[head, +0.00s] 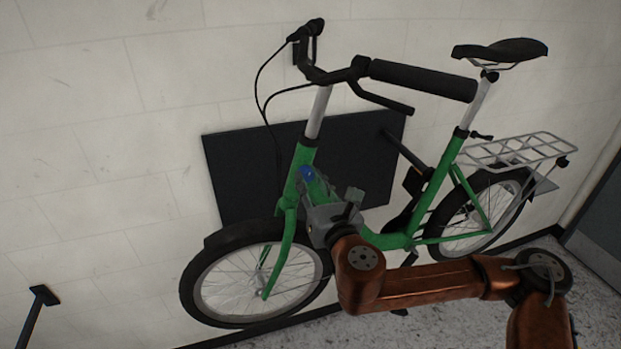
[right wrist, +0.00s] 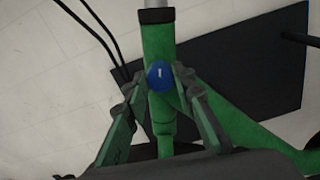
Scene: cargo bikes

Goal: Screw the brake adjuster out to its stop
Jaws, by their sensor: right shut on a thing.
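The brake adjuster is a round blue knob with a white mark on its face; it shows in the head view (head: 306,172) and in the right wrist view (right wrist: 159,75). It sits at the front of the green bike frame (right wrist: 158,38), just below the pale steering post. My right gripper (head: 313,182) is at the knob. In the right wrist view its two green-padded fingers (right wrist: 160,82) close on the knob from left and right. The white mark stands nearly upright. My left gripper is in neither view.
The green bike's front wheel (head: 202,298) is below left of the gripper. The handlebar (head: 422,79) and black cables (head: 262,92) are above. A dark panel (head: 232,178) is on the pale wall behind. Open speckled floor (head: 440,330) lies at the lower right.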

